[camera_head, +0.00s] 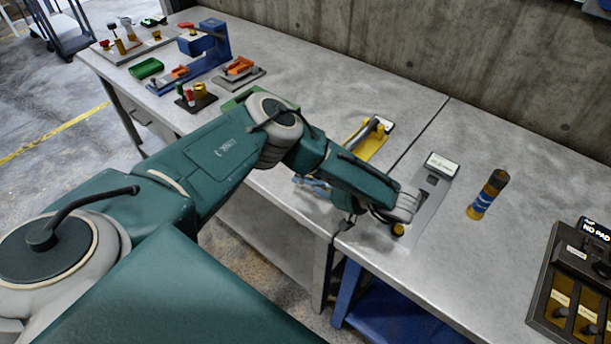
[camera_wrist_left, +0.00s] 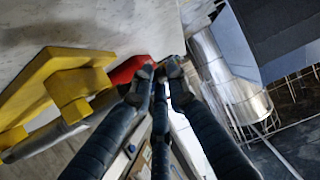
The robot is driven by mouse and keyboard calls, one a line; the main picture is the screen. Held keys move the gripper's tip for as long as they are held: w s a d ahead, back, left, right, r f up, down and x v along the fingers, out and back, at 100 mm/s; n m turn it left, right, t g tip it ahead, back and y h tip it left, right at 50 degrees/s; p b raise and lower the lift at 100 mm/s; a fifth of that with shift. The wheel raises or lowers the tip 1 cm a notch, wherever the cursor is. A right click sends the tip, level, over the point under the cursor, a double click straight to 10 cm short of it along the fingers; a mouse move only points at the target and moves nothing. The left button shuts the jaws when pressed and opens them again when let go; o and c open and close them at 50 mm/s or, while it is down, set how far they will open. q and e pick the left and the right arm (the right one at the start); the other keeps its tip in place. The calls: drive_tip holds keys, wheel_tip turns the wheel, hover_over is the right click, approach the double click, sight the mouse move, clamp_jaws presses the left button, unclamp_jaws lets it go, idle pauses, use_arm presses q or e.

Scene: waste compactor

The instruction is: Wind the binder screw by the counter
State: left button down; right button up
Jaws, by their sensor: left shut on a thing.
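The binder is a yellow frame (camera_head: 372,143) with a grey rod, on the bench behind my left forearm. In the left wrist view its yellow body (camera_wrist_left: 62,82) is at the left, with the grey rod beside it. My left gripper (camera_wrist_left: 159,70) is shut at a red part (camera_wrist_left: 127,71), seemingly the screw's handle; the fingertips hide most of the contact. In the head view my forearm hides most of the gripper and the near end of the binder. A grey device with a white display (camera_head: 442,163), likely the counter, stands right of the binder. My right gripper is not in view.
A dark control panel (camera_head: 580,285) is at the right edge. A blue fixture (camera_head: 205,50) and small coloured parts sit at the far left. The bench between bottle and panel is clear.

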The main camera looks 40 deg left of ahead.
use_arm(q)
drive_tip(key=c, duration=2)
unclamp_jaws()
drive_tip(key=v, duration=1.2)
